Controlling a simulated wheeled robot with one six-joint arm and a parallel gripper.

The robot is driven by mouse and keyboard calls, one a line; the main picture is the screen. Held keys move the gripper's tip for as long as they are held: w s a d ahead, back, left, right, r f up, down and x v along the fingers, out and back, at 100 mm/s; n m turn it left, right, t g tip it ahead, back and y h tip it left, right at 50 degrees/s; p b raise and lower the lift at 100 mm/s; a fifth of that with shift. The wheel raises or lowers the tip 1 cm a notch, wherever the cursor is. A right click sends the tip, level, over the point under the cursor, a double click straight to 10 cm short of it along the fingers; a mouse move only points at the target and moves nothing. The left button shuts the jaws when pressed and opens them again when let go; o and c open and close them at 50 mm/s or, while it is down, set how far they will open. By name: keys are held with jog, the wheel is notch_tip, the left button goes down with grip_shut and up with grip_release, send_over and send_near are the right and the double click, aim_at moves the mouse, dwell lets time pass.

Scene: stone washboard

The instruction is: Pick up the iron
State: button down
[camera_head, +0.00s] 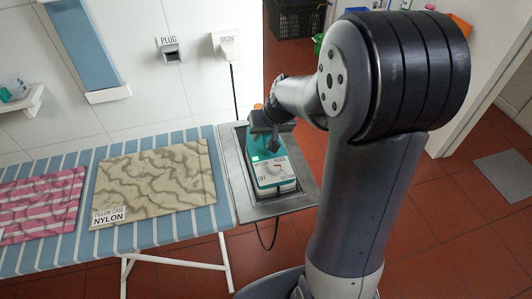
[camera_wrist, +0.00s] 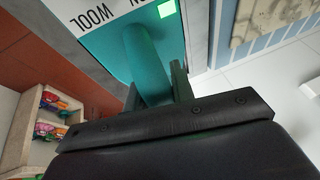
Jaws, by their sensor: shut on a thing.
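The iron (camera_head: 272,172) is teal and white, with a dial and fabric words on its top. It is over the grey metal rest (camera_head: 232,170) at the right end of the ironing board; I cannot tell whether it touches the rest. My gripper (camera_head: 270,122) is at the iron's rear end and shut on its handle. In the wrist view the two fingers of my gripper (camera_wrist: 156,85) stand on either side of the teal handle of the iron (camera_wrist: 145,50). My arm hides part of the handle in the head view.
The striped ironing board (camera_head: 85,250) holds a beige nylon pillow case (camera_head: 155,180) and a pink striped cloth (camera_head: 40,205). A black cord (camera_head: 234,90) hangs from the wall box marked IRON (camera_head: 226,45). A plug socket (camera_head: 170,50) is beside it. Red tiled floor (camera_head: 460,215) lies right.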

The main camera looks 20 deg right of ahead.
jog(key=shift+w+r, duration=0.15)
jog(key=shift+r, duration=0.35)
notch_tip(320, 180, up, 9)
jog(key=shift+r, duration=0.15)
jog(key=c, duration=1.7)
grip_release()
grip_shut()
